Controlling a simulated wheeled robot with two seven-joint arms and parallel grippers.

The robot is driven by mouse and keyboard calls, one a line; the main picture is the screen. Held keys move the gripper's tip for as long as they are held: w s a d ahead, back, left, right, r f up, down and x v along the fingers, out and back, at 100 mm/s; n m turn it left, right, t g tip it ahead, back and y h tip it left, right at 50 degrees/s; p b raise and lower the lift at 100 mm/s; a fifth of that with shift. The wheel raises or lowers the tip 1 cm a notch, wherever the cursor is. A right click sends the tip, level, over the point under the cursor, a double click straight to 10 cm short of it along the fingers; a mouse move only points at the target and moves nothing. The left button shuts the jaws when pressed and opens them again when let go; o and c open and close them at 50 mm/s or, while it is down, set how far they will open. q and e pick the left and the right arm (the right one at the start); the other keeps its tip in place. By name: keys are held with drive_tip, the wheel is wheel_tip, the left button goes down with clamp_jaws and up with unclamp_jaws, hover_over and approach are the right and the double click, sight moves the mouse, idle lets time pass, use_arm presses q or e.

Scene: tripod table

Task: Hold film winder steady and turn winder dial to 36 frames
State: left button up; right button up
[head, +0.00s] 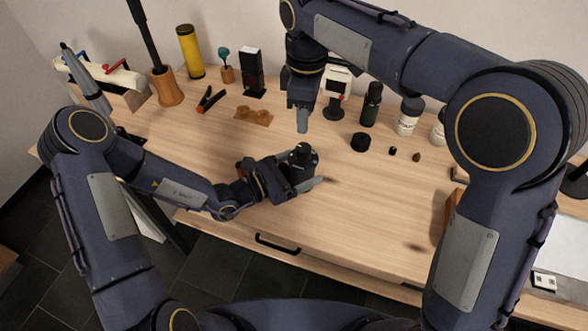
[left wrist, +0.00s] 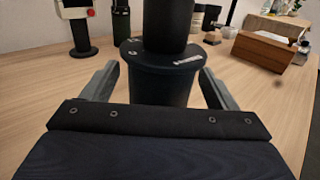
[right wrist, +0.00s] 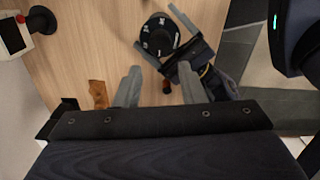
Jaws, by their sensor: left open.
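The film winder (head: 302,158) is a dark upright cylinder on the table, with a wide flange and a narrower top. It fills the middle of the left wrist view (left wrist: 160,85). From above, in the right wrist view, its round dial (right wrist: 158,36) shows white marks too small to read. My left gripper (head: 303,176) is open, one finger on each side of the winder's lower body. In the left wrist view gaps show between both fingers and the body. My right gripper (head: 302,122) points down, behind and above the winder; its fingers (right wrist: 160,85) are apart and empty.
A white-headed device (head: 337,88), black canister (head: 371,104), black cap (head: 360,142) and white bottle (head: 408,115) stand behind. The table right of the winder is mostly clear.

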sight(304, 148)
use_arm(q)
drive_tip(key=c, duration=1.2)
drive_tip(key=shift+c, duration=0.2)
use_arm(e)
drive_tip(key=o, duration=0.4)
wheel_tip(304, 148, down, 11)
drive_tip(key=n, duration=1.8)
drive_tip(key=shift+s, duration=0.1)
